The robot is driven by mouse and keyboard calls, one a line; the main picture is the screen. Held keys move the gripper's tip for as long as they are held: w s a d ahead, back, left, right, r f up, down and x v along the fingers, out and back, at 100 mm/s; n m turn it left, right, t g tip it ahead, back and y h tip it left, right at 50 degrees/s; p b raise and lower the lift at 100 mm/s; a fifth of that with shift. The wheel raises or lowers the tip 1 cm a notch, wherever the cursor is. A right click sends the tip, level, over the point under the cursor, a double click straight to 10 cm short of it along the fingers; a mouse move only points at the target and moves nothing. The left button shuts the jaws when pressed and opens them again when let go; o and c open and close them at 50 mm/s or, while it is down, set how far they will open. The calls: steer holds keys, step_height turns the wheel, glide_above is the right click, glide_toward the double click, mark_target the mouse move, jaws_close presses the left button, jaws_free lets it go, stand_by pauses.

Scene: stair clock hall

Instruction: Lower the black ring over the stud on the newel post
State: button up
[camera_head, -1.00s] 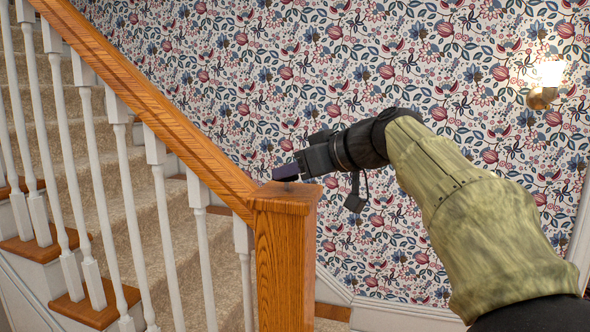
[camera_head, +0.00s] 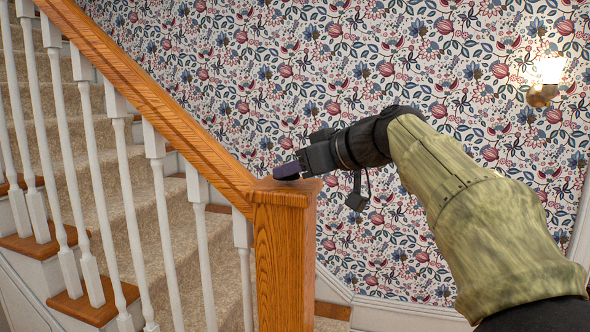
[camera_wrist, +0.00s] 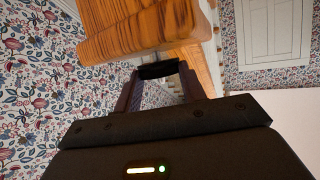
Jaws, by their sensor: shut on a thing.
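The newel post (camera_head: 284,262) is a square oak post at the foot of the banister. My gripper (camera_head: 284,174) is low over its top in the head view. In the wrist view my gripper (camera_wrist: 160,82) has its two purple fingers on either side of the black ring (camera_wrist: 158,70), and it is shut on it. The ring shows edge-on as a dark band between the fingertips, near the oak top of the post (camera_wrist: 140,30).
The oak handrail (camera_head: 165,110) meets the post from the upper left, with white balusters (camera_head: 127,200) below it. Carpeted stairs lie behind. A lit wall lamp (camera_head: 545,82) is at the far right. Open space lies right of the post.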

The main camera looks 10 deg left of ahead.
steer(key=shift+f+b, duration=0.4)
steer(key=shift+b, duration=0.1)
stand_by(0.4)
steer(key=o, duration=1.2)
steer(key=b+v, duration=0.2)
steer(key=v, duration=1.5)
steer(key=shift+s+d+r, duration=0.1)
steer(key=shift+r, duration=0.1)
